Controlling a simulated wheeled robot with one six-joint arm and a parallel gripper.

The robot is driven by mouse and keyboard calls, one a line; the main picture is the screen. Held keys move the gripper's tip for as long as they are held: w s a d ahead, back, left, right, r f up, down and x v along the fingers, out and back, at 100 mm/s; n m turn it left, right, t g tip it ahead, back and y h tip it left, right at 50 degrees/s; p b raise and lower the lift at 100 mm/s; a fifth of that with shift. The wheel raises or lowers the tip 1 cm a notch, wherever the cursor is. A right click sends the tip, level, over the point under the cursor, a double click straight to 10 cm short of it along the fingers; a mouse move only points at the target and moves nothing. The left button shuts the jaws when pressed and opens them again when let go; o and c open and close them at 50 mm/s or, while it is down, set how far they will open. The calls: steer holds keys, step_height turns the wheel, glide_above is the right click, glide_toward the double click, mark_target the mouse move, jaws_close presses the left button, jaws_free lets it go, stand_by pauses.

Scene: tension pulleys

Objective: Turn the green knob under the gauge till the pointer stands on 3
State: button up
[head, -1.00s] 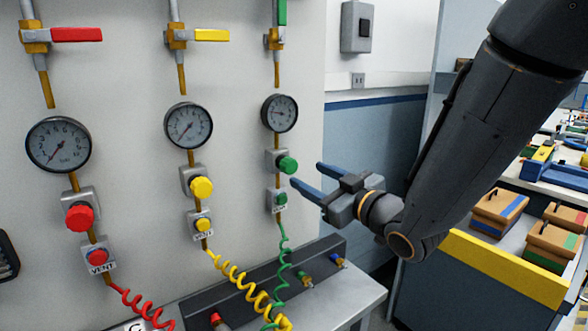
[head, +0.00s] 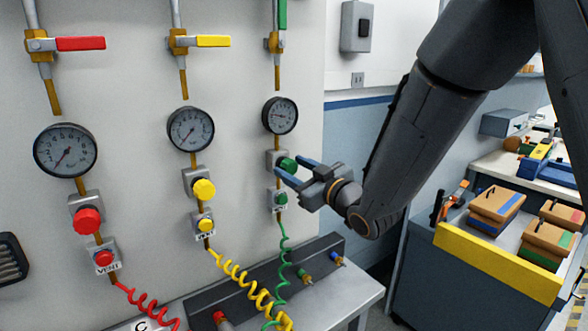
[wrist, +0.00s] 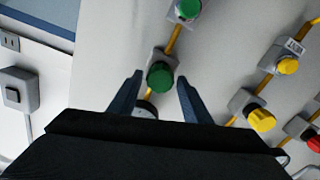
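The green knob (head: 288,164) sits on a grey block below the right-hand gauge (head: 280,116). That gauge's pointer is too small to read for certain. My gripper (head: 290,168) is at the green knob with its blue fingers open and pointing at the panel. In the wrist view the green knob (wrist: 160,76) shows just ahead of and between the two fingertips of my gripper (wrist: 158,84), with a gap on each side. In the head view a finger hides part of the knob. The gauge is mostly hidden in the wrist view.
A small green vent button (head: 281,198) lies right below the knob, with a green coiled hose (head: 284,250) under it. The yellow knob (head: 204,189) and red knob (head: 88,220) are to the left. A grey bench (head: 340,295) stands below.

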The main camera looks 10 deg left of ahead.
steer(key=c, duration=0.8)
steer(key=shift+o, duration=0.2)
steer(key=m+b, duration=0.1)
steer(key=m, duration=0.4)
steer(key=shift+m, duration=0.3)
steer(key=o, duration=1.1)
steer(key=shift+d, duration=0.15)
steer(key=b+v, duration=0.2)
steer(key=v, duration=0.5)
steer(key=shift+s+d, duration=0.2)
steer(key=shift+s, duration=0.05)
